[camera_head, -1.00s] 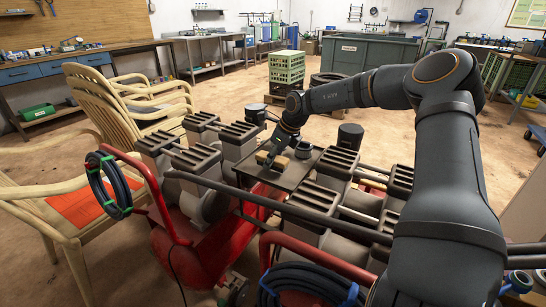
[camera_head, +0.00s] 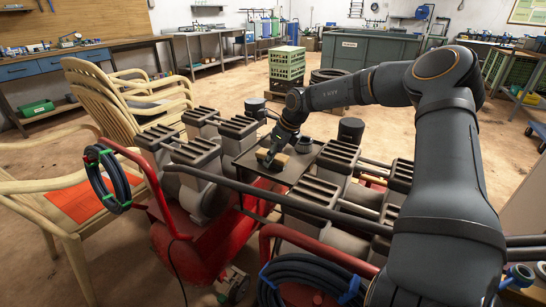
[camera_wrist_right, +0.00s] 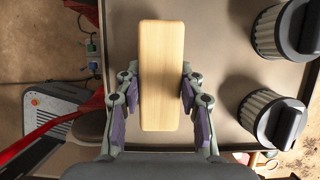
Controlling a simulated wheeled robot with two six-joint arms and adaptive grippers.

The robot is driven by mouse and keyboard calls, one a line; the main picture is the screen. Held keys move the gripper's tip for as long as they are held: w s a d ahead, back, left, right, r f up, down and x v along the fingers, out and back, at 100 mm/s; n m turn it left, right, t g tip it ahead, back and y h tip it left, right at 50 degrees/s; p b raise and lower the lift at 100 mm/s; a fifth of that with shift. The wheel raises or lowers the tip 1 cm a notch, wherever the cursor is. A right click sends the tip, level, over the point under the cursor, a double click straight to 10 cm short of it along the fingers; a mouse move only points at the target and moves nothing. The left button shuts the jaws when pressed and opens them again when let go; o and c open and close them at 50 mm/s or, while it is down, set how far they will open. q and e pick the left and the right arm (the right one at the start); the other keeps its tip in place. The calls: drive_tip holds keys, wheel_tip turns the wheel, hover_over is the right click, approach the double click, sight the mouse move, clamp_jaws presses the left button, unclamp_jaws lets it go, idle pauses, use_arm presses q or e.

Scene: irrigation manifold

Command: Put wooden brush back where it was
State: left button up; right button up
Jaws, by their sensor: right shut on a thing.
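The wooden brush (camera_wrist_right: 162,75) shows as a pale, rounded wooden block in the right wrist view. Its bristles are not visible. My right gripper (camera_wrist_right: 160,92) is shut on its sides near the middle. In the head view, my right gripper (camera_head: 272,155) holds the brush (camera_head: 266,158) at the dark tray (camera_head: 243,158) on the red-framed cart. The grey tray surface also lies behind the brush in the wrist view (camera_wrist_right: 215,25). I cannot tell whether the brush touches the tray. My left gripper is not in view.
Two ribbed, dark-capped cylinders (camera_wrist_right: 282,28) (camera_wrist_right: 272,120) stand right of the brush. Grey slotted blocks (camera_head: 323,180) and dark bars surround the tray. A hose coil (camera_head: 108,178) hangs on the cart's left. Wooden chairs (camera_head: 95,100) stand left. The floor beyond the cart has free room.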

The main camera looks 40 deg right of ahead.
drive_tip(key=shift+f, duration=0.25)
drive_tip(key=o, duration=1.3)
drive_tip(key=shift+r, duration=0.15)
wheel_tip(320, 180, up, 10)
drive_tip(key=p, duration=0.7)
drive_tip(key=shift+d+r, duration=0.1)
drive_tip(key=shift+d, duration=0.05)
drive_tip(key=shift+w+d+r+m+h+p, duration=0.4)
drive_tip(key=shift+w+d+r+m+p, duration=0.5)
drive_tip(key=shift+r+p, duration=2.05)
drive_tip(key=shift+w+d+r+m+h+p, duration=0.45)
drive_tip(key=shift+r+m+p, duration=0.85)
drive_tip(key=shift+r+p, duration=1.7)
drive_tip(key=shift+w+d+r+m+h+p, duration=0.35)
drive_tip(key=shift+w+d+r+m+p, duration=0.55)
drive_tip(key=shift+r+p, duration=2.05)
drive_tip(key=shift+b+v, duration=0.9)
